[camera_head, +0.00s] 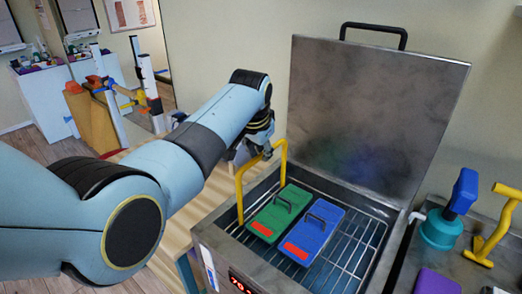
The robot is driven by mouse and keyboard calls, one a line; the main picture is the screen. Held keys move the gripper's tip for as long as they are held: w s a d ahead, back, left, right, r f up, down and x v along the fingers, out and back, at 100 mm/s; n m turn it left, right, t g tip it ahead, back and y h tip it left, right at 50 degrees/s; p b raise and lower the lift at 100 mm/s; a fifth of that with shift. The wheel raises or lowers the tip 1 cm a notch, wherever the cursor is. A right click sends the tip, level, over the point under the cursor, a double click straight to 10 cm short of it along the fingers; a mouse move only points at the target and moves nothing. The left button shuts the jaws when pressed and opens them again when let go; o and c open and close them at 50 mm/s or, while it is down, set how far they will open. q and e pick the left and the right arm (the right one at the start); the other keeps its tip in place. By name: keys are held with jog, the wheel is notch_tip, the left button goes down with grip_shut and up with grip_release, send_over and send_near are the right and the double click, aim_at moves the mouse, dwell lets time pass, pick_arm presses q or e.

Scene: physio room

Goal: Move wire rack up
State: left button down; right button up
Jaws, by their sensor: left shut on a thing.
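The wire rack (345,262) lies inside the open steel tank (215,241). A tall yellow handle (239,197) rises from the rack's left side. A green pack (270,217) and a blue pack (318,226), each with a dark handle and a red patch, lie side by side on the rack. My left gripper (264,152) is at the top bar of the yellow handle, shut on it; its fingertips are partly hidden. My right gripper is not in view.
The tank's lid (371,115) stands open behind it. A red digital display is on the tank's front. At right, a counter holds a teal-and-blue tool (444,222), a yellow tool (490,232) and a purple block (436,282). Shelves and equipment stand at far left.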

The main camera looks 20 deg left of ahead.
pick_arm(q)
jog(key=c, duration=1.6)
grip_release()
jog(key=shift+w+r, duration=0.15)
jog(key=shift+r, duration=0.25)
jog(key=shift+o, duration=0.2)
jog(key=shift+f, duration=0.1)
jog(key=v, duration=1.2)
